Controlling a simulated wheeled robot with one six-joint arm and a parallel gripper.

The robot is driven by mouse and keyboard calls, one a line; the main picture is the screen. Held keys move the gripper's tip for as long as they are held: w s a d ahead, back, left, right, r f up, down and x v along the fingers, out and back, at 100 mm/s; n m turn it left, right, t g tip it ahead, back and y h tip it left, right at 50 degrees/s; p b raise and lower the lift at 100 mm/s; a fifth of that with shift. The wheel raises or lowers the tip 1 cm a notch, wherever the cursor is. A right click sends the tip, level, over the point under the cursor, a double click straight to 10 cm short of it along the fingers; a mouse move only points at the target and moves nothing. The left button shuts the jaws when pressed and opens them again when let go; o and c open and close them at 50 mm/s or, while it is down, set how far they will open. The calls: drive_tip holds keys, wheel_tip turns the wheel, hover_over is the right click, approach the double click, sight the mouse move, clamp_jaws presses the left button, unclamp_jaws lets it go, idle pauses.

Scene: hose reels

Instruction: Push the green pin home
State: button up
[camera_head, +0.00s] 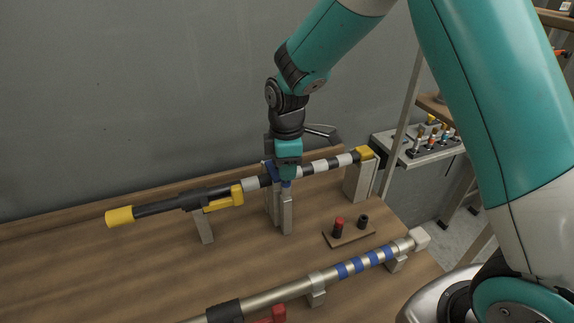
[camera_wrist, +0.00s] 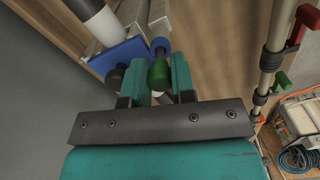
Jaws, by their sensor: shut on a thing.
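The green pin (camera_wrist: 158,74) sits between the two teal fingers of my gripper (camera_wrist: 159,73) in the wrist view. My gripper is shut on it. The pin's far end meets a blue collar (camera_wrist: 160,46); how deep it sits there cannot be told. A blue plate (camera_wrist: 116,58) is beside the collar. In the head view my gripper (camera_head: 288,173) points down over the grey stand (camera_head: 287,212) at the middle of the black-and-white banded pole (camera_head: 318,167). The pin is hidden by the fingers there.
A small wooden board (camera_head: 345,239) holds a red peg (camera_head: 339,227) and a black peg (camera_head: 362,221). A silver pole with blue bands (camera_head: 325,279) lies on brackets in front. A yellow clamp (camera_head: 226,201) sits left of my gripper. A grey tray (camera_head: 420,152) is at the right.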

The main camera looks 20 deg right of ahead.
drive_tip(key=shift+f+b, duration=0.6)
drive_tip(key=shift+f, duration=0.45)
drive_tip(key=o, duration=1)
drive_tip(key=shift+r, duration=0.1)
wheel_tip(320, 180, up, 17)
drive_tip(key=b, duration=0.3)
drive_tip(key=shift+r, duration=0.15)
drive_tip(key=s+a+f+m+y, duration=0.2)
drive_tip(key=s+m, duration=0.2)
drive_tip(key=s, duration=0.9)
drive_tip(key=s+a+f+m+y, duration=0.1)
drive_tip(key=s+m, duration=0.3)
drive_tip(key=s, duration=0.9)
drive_tip(key=shift+a+f+y, duration=0.35)
drive_tip(key=shift+a+y, duration=0.25)
drive_tip(key=shift+a, duration=0.3)
